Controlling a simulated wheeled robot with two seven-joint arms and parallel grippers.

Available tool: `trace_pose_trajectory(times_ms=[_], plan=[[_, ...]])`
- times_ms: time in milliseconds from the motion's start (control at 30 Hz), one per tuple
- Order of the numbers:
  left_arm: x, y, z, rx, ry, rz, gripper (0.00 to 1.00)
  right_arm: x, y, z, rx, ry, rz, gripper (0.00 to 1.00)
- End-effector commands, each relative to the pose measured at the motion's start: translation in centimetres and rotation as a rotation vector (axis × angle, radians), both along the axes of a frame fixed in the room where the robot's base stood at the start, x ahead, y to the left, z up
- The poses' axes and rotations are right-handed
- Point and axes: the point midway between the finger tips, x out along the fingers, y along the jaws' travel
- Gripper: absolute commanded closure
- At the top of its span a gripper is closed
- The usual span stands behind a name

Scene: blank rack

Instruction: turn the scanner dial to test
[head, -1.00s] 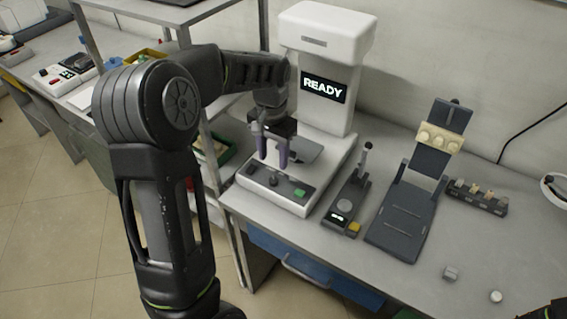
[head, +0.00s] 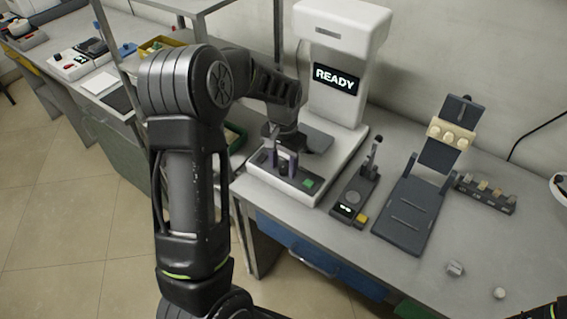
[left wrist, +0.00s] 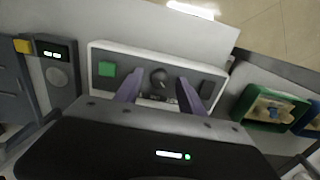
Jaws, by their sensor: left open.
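The white scanner (head: 343,25) stands on the bench, its screen (head: 337,79) reading READY. Its low front panel carries a dark round dial (head: 283,169) and a green button (head: 308,183). My left gripper (head: 281,160) is open and points down at the panel, one finger to each side of the dial. In the left wrist view the dial (left wrist: 158,77) shows between the two purple-grey fingertips (left wrist: 159,84), with a gap on both sides. I cannot read the dial's markings or its setting.
Right of the scanner stand a small device with a lever (head: 354,195) and a dark sloped stand (head: 411,212). A small dark rack (head: 485,194) is farther right. Two small loose pieces lie near the bench front. A green bin (left wrist: 271,107) shows in the left wrist view.

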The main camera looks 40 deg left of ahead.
Motion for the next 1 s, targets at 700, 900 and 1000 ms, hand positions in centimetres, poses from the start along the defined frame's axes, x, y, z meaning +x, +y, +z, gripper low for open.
trace_pose_trajectory(times_ms=[700,900,1000], plan=[[0.04,0.00,-0.32,0.000,-0.002,0.000,0.86,-0.01,0.00,0.04,0.000,0.000,0.000,0.64],[0.05,0.00,-0.32,0.000,-0.002,0.000,1.00,-0.01,0.00,0.04,0.000,0.000,0.000,0.64],[0.05,0.00,-0.31,0.000,-0.002,0.000,1.00,-0.01,0.00,0.04,0.000,0.000,0.000,0.64]])
